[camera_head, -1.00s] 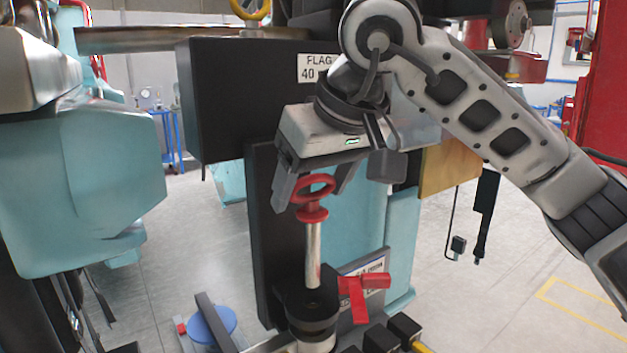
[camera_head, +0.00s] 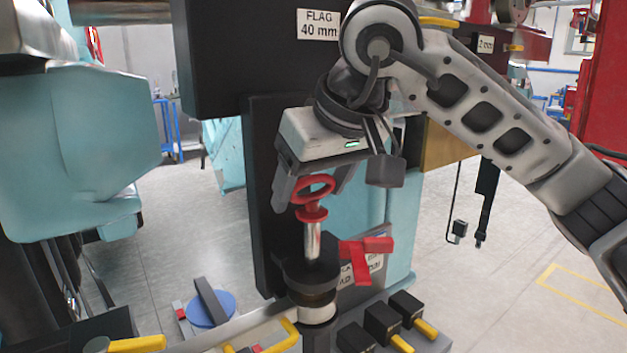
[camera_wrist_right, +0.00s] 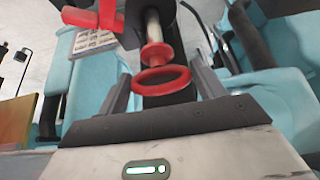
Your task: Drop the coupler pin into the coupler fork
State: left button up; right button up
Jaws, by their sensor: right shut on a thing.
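The coupler pin has a red ring handle (camera_head: 313,188), a red collar and a silver shaft (camera_head: 313,240). My right gripper (camera_head: 311,192) is shut on the red ring and holds the pin about upright. The shaft's lower end is hidden inside the black coupler fork (camera_head: 308,282), with part of the shaft showing above it. The collar is above the fork, apart from it. In the right wrist view the ring (camera_wrist_right: 162,80) is between the fingers, and the shaft (camera_wrist_right: 153,25) runs to the dark fork. My left gripper is not in view.
A red lever (camera_head: 365,252) is just right of the fork. Black blocks with yellow handles (camera_head: 395,318) are at the front right. A blue disc (camera_head: 210,309) lies at the left. A black panel with a FLAG 40 mm label (camera_head: 318,24) stands behind my gripper.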

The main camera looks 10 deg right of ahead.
aim_at(316, 211)
jog(key=shift+f+b, duration=0.35)
jog(key=shift+f, duration=0.25)
jog(key=shift+f+b, duration=1.2)
jog(key=shift+f, duration=0.3)
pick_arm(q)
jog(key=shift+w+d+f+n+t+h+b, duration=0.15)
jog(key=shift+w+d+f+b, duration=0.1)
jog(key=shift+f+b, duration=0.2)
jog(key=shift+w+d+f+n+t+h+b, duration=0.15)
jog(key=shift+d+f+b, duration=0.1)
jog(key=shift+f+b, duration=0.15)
pick_arm(e)
jog(key=shift+f, duration=1.05)
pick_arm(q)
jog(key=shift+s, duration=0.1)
pick_arm(e)
jog(key=o, duration=1.7)
jog(key=shift+c, duration=0.2)
jog(key=shift+f, duration=0.1)
jog(key=v, duration=1.6)
